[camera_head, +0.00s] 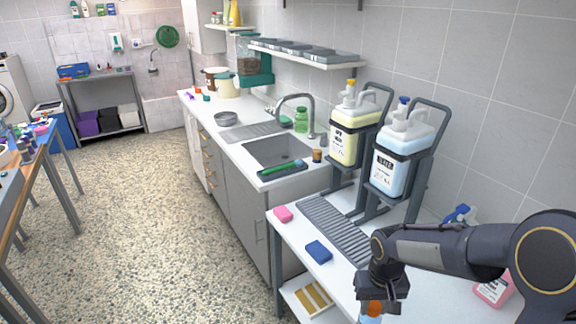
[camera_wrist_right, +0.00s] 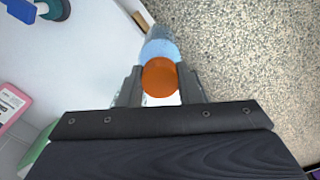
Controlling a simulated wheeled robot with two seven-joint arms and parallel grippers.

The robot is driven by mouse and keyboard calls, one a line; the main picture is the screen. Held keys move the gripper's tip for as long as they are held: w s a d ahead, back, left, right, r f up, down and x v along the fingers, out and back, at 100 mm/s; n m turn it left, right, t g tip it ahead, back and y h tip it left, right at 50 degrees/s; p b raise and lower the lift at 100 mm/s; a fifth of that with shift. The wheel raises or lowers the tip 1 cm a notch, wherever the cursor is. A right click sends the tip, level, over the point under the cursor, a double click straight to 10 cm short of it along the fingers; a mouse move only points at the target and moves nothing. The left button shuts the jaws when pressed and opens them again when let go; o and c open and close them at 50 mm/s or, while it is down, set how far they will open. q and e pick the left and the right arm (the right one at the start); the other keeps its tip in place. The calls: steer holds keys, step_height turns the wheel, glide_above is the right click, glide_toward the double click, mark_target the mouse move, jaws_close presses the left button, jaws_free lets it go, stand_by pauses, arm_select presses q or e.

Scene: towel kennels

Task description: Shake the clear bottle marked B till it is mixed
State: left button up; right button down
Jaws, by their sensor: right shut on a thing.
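My right gripper (camera_head: 378,303) is at the bottom right of the head view, over the front edge of the white counter. It is shut on a clear bottle (camera_head: 370,320) with an orange cap (camera_head: 375,308); most of the bottle is cut off by the frame edge. In the right wrist view the gripper's two fingers (camera_wrist_right: 158,88) stand on either side of the orange cap (camera_wrist_right: 158,78), and the clear, bluish bottle body (camera_wrist_right: 162,48) extends beyond it. No letter B is readable on it. My left gripper is not in view.
Two pump jugs, yellowish (camera_head: 345,140) and bluish (camera_head: 391,172), stand in racks behind. A pink-labelled container (camera_head: 492,291) and blue spray bottle (camera_head: 460,214) are at right. The speckled floor (camera_head: 150,230) is clear.

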mark_target(371, 321)
steer(key=shift+s+f, duration=0.3)
steer(key=shift+f, duration=0.65)
steer(key=shift+s+f, duration=0.25)
steer(key=shift+f, duration=0.75)
steer(key=shift+s+f, duration=0.3)
steer(key=shift+f, duration=0.65)
steer(key=shift+w, duration=0.5)
steer(key=shift+s+r, duration=0.1)
steer(key=shift+s, duration=0.1)
steer(key=shift+w, duration=0.1)
